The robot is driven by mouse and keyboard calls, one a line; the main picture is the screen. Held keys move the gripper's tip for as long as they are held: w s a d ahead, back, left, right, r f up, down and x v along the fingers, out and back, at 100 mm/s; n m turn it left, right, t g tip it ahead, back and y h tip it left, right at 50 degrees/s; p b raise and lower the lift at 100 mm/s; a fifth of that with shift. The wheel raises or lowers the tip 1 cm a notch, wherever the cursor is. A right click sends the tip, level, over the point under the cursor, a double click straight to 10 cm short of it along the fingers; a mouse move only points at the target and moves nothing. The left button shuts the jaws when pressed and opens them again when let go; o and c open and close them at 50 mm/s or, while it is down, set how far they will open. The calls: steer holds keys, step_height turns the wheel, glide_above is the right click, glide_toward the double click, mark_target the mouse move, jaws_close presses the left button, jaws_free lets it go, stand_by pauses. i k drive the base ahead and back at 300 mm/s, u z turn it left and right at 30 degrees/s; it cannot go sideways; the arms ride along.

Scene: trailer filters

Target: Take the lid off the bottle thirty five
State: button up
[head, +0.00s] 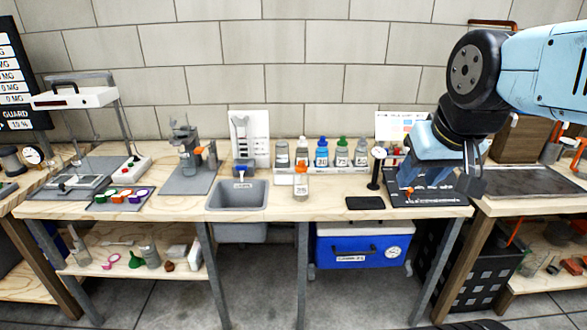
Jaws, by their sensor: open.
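A clear bottle with an orange lid (301,184) stands upright on the bench, just right of the grey sink. My gripper (438,188) is open at the right end of the bench, over a dark board, well right of the bottles. No bottle is between its fingers.
The grey sink (236,195) lies left of the front bottle. A dark stand with a round dial (376,168) and a black flat pad (365,203) lie between the bottles and my gripper. A tray of coloured lids (122,196) is at left. A blue cooler (362,250) is below.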

mark_target(301, 168)
steer(key=u, duration=0.25)
steer(key=i, duration=0.15)
steer(key=u, duration=2.8)
steer(key=k, duration=0.15)
steer(key=z, duration=0.75)
steer(key=k, duration=0.75)
steer(key=z, duration=0.6)
steer(key=k, duration=0.4)
steer(key=z, duration=1.25)
steer(key=i, duration=1.3)
steer(key=u, duration=0.5)
